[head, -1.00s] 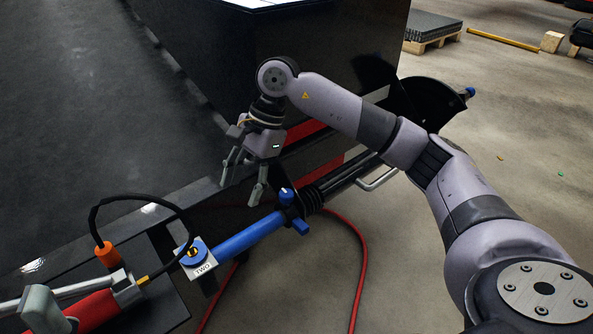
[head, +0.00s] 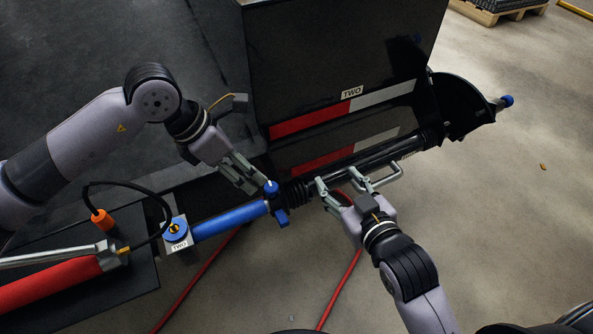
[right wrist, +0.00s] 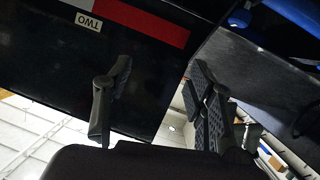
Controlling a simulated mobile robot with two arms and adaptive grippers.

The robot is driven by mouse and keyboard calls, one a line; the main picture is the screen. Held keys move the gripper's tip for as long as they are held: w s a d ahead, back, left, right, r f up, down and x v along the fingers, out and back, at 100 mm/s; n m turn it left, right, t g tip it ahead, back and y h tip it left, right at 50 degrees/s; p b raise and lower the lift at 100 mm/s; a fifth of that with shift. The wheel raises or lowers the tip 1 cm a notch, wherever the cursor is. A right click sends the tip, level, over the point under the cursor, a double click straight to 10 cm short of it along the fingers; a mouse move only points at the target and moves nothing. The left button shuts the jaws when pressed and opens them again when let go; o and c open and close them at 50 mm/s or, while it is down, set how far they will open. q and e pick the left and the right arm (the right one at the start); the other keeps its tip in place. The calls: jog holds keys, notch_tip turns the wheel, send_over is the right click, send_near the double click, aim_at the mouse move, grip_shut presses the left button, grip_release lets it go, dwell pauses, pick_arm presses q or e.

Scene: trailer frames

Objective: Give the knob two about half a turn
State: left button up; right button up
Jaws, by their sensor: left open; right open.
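A blue round fitting with a brass centre (head: 175,230) sits on a small plate labelled TWO (head: 180,247) at the left end of a blue tube (head: 230,220). A blue winged knob (head: 280,216) is at the tube's right end; which blue part is knob two I cannot tell. My left gripper (head: 261,186) is open, its fingertips close above the winged knob; contact is unclear. My right gripper (head: 340,181) is open to the right of the knob, beside the black shaft (head: 370,157). It also shows in the right wrist view (right wrist: 160,72), with nothing between its fingers.
A black box with a red and white stripe (head: 315,117) and another TWO label stands behind. A metal handle (head: 385,182) lies near my right gripper. A red hose (head: 200,280) runs below the tube. A red cylinder (head: 50,285) lies at lower left.

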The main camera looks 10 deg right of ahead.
pick_arm(q)
jog(key=w+a+r+t+y, duration=0.1)
jog(key=w+a, duration=0.1)
jog(key=w, duration=0.2)
pick_arm(e)
jog(key=s+d+f+m+g, duration=0.1)
jog(key=s+f+m+g, duration=0.1)
jog(key=s+f, duration=0.1)
pick_arm(q)
jog(key=b, duration=0.2)
send_near(270, 186)
jog(key=b+x, duration=0.2)
jog(key=x, duration=0.6)
jog(key=shift+d, duration=0.1)
jog(key=shift+d+f, duration=0.15)
jog(key=shift+f, duration=0.25)
pick_arm(e)
notch_tip(270, 186, up, 17)
jog(key=a+t+y, duration=0.2)
jog(key=t+y, duration=0.1)
jog(key=t, duration=0.7)
jog(key=shift+w+a+n+t, duration=0.2)
jog(key=shift+w+n+t, duration=0.1)
jog(key=shift+n, duration=0.1)
pick_arm(q)
jog(key=shift+c, duration=0.3)
pick_arm(e)
jog(key=shift+r, duration=0.1)
pick_arm(q)
jog(key=c, duration=1.1)
